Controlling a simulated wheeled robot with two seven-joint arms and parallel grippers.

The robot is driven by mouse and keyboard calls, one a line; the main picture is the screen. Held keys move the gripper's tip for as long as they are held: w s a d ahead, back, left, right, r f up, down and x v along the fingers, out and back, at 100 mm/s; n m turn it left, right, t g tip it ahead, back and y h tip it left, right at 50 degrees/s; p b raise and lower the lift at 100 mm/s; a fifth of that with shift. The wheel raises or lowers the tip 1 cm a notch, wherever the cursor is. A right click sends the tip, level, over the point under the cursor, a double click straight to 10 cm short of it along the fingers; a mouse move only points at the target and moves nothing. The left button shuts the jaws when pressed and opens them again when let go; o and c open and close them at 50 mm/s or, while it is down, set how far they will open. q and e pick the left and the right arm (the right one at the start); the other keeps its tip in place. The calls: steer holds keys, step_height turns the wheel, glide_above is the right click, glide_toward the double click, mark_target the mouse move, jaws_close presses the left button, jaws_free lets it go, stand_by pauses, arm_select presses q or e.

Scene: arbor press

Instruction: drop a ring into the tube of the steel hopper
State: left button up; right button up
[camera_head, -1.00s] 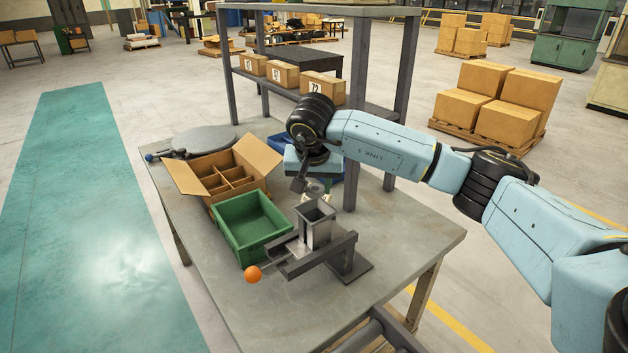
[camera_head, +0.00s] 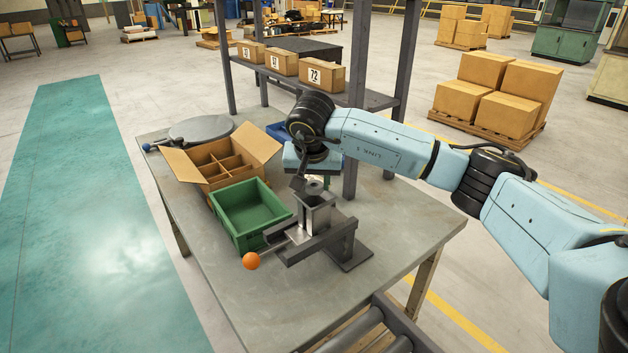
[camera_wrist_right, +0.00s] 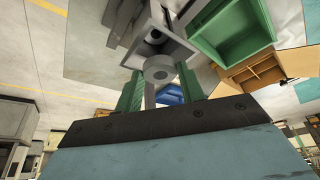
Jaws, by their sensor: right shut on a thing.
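A grey ring (camera_head: 315,187) is held in my right gripper (camera_head: 312,184), and it also shows in the right wrist view (camera_wrist_right: 159,71) between the two green fingers. The steel hopper (camera_head: 317,215) has an upright square tube and stands on the table. The ring is over the tube's top opening, very close to its rim; I cannot tell whether they touch. In the right wrist view the hopper tube (camera_wrist_right: 150,45) lies just beyond the ring. The right gripper is shut on the ring. My left gripper is not in view.
A green bin (camera_head: 247,215) and an open cardboard box (camera_head: 222,165) with dividers stand left of the hopper. An orange ball knob (camera_head: 251,260) sits at the hopper's front left. A dark shelf post (camera_head: 352,150) rises behind. The table's front (camera_head: 270,310) is clear.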

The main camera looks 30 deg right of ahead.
steer(key=o, duration=1.1)
steer(key=b+v, duration=0.1)
steer(key=v, duration=1.2)
steer(key=shift+s+a+r, duration=0.1)
steer(key=shift+r, duration=0.1)
